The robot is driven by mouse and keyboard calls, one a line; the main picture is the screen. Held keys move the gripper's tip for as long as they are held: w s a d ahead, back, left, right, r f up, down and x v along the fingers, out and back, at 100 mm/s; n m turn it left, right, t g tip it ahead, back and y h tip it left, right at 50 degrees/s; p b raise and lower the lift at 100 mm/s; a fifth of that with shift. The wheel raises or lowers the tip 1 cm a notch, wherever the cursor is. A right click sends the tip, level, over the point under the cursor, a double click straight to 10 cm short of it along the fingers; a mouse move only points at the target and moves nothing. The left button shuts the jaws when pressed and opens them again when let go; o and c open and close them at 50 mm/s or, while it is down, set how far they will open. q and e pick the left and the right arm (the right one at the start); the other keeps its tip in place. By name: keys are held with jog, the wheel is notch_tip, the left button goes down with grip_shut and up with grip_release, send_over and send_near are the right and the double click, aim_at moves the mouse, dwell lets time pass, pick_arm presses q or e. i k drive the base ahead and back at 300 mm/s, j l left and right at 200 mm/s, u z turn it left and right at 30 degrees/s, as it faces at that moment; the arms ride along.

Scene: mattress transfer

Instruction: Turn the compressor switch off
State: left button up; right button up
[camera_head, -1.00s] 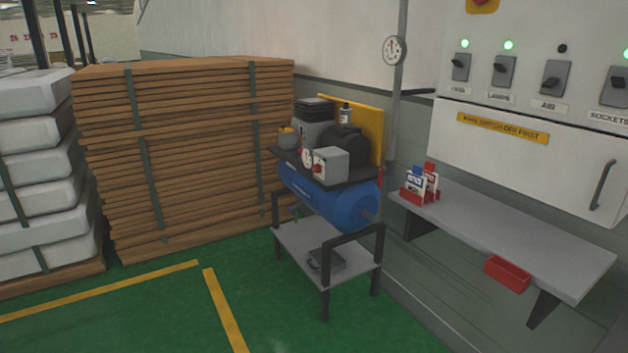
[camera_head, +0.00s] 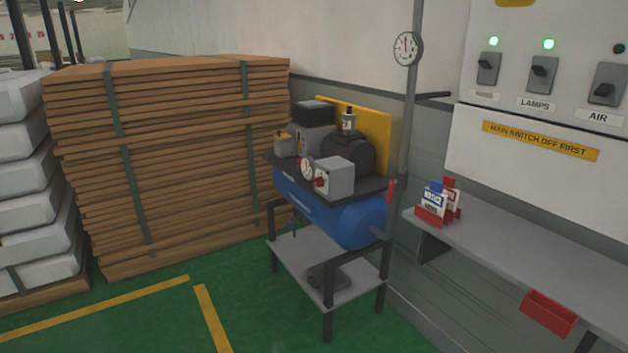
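The blue compressor (camera_head: 355,224) stands on a dark metal stand with a grey lower shelf (camera_head: 302,262), in the middle of the head view. On its top plate is a grey switch box (camera_head: 335,179) with a red knob (camera_head: 320,182) on its left face. The knob's position is too small to tell. A small round gauge (camera_head: 306,168) sits left of the box, and a dark motor (camera_head: 348,153) sits behind it. Neither of my grippers shows in the view.
A wall panel at right has switches marked LAMPS (camera_head: 542,74) and AIR (camera_head: 607,86) and a "MAIN SWITCH OFF FIRST" label (camera_head: 540,140). A grey shelf (camera_head: 510,250) juts out below. Stacked boards (camera_head: 180,160) stand at left. The green floor (camera_head: 130,325) in front is clear.

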aim_at(319, 182)
jog(key=i+j+z, duration=0.1)
jog(key=i+j, duration=0.2)
jog(key=i+j+z, duration=0.1)
jog(key=i+j, duration=0.15)
jog(key=j, duration=0.15)
jog(key=i+j, duration=0.25)
jog(key=j, duration=0.15)
jog(key=i+j+z, duration=0.25)
jog(key=i+j, duration=0.25)
jog(key=j, duration=0.3)
jog(key=i+j+z, duration=0.1)
jog(key=j, duration=0.3)
jog(key=i, duration=0.1)
